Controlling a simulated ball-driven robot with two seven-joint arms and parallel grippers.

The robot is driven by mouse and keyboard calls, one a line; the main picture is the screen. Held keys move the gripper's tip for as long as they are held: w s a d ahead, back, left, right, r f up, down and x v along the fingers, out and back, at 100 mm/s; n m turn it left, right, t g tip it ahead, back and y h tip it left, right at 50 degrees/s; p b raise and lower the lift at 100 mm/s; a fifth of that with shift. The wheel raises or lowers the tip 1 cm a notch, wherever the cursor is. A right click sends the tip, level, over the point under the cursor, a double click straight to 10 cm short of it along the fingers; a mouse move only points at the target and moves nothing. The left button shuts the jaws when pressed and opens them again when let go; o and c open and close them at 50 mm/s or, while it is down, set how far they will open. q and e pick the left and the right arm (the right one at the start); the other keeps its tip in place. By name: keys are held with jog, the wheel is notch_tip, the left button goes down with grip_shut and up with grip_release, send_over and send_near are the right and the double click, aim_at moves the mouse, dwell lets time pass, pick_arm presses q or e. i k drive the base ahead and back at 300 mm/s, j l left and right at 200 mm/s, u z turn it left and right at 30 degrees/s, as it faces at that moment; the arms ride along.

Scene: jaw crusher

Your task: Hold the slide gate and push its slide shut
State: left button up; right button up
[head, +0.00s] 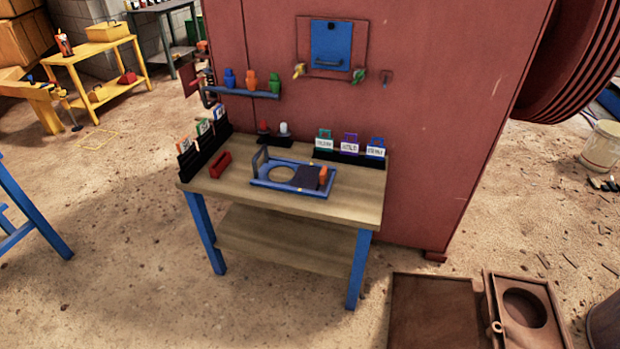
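The slide gate (262,184) is a blue frame lying flat on the wooden top of a small workbench. A round hole (281,174) shows in its left half and looks uncovered. Its dark slide (302,179) sits toward the right, with an orange grip (323,174) at its right end. A dark upright handle (260,159) stands at the frame's left end. Neither of my grippers is in view, and nothing touches the gate.
The workbench top (345,207) has bare wood along its front edge. A red block (220,164) and card racks (348,158) stand around the gate. The red machine wall (430,120) rises behind. Rusty plates (435,312) lie at the lower right.

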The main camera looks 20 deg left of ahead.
aim_at(306, 177)
jog(key=i+j+u, duration=0.2)
jog(key=i+j, duration=0.65)
